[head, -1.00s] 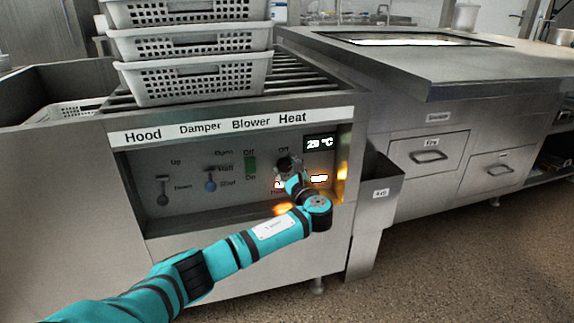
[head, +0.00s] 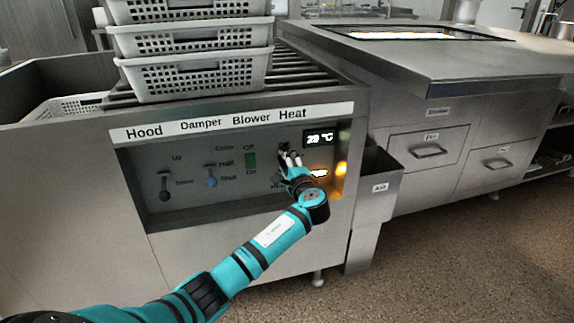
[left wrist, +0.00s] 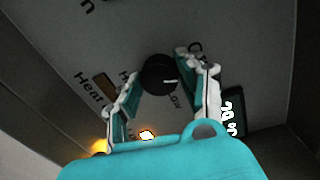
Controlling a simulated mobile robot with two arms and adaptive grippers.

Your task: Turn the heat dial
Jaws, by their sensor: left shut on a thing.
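The heat dial (left wrist: 158,76) is a round black knob with a white pointer mark on the sloping control panel, under the "Heat" label (head: 293,114). In the left wrist view my left gripper (left wrist: 159,70) has a finger on each side of the dial and is shut on it. In the head view my left gripper (head: 289,159) covers most of the dial. A black display (head: 319,138) beside it seems to read 20 °C; it also shows in the left wrist view (left wrist: 233,112). My right gripper is not in view.
Stacked perforated baskets (head: 193,78) stand on rollers above. A metal bin (head: 381,176) hangs right of the panel. Glowing orange lights are close by.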

